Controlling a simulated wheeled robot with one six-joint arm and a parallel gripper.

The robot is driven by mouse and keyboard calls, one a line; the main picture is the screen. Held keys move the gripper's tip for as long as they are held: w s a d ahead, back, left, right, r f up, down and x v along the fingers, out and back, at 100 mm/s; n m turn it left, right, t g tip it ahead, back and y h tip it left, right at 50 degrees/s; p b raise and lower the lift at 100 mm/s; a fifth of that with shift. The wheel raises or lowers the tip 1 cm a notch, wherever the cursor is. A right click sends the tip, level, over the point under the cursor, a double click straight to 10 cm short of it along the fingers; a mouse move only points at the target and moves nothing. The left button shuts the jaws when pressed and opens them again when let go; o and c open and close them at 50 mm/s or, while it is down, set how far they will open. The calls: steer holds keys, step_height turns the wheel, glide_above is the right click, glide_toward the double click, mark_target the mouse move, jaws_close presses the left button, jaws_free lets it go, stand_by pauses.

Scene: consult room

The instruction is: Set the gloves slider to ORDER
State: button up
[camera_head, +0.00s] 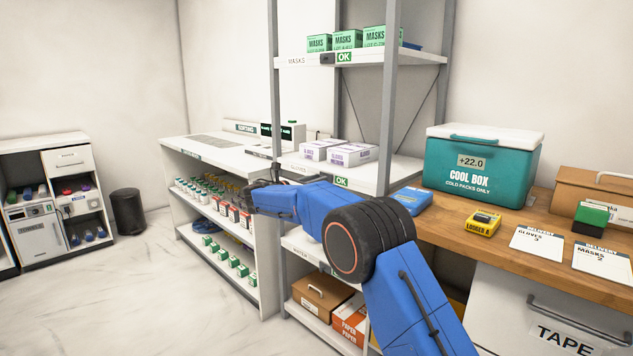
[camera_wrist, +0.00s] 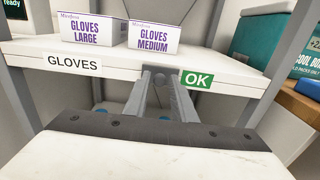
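The gloves shelf (camera_wrist: 30,48) has a GLOVES label (camera_wrist: 74,64) on its front edge and a green OK sign (camera_wrist: 197,79) to the right. The gloves slider, a small grey block (camera_wrist: 174,70), is partly hidden just left of OK. ORDER does not show. In the wrist view my gripper (camera_wrist: 162,78) points at this edge, its two fingers apart with their tips at the slider. I cannot tell whether they touch it. In the head view my gripper (camera_head: 262,184) is small and dark, left of the shelf's OK sign (camera_head: 341,181).
Glove boxes (camera_wrist: 92,32) stand on the shelf above my fingers. A masks shelf (camera_head: 300,61) with its own OK sign is higher up. A shelf post (camera_head: 390,95) rises to the right. A cool box (camera_head: 483,165) stands on the wooden counter at right.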

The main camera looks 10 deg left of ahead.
jaws_close()
steer(key=s+d, duration=0.1)
steer(key=d, duration=0.1)
steer(key=s+d, duration=0.2)
steer(key=shift+s+d, duration=0.2)
steer(key=shift+s, duration=0.05)
steer(key=shift+s+d, duration=0.55)
steer(key=shift+d, duration=0.1)
steer(key=shift+f, duration=0.1)
steer(key=shift+o, duration=2.2)
jaws_free()
steer(key=v, duration=1.7)
steer(key=shift+s, duration=0.2)
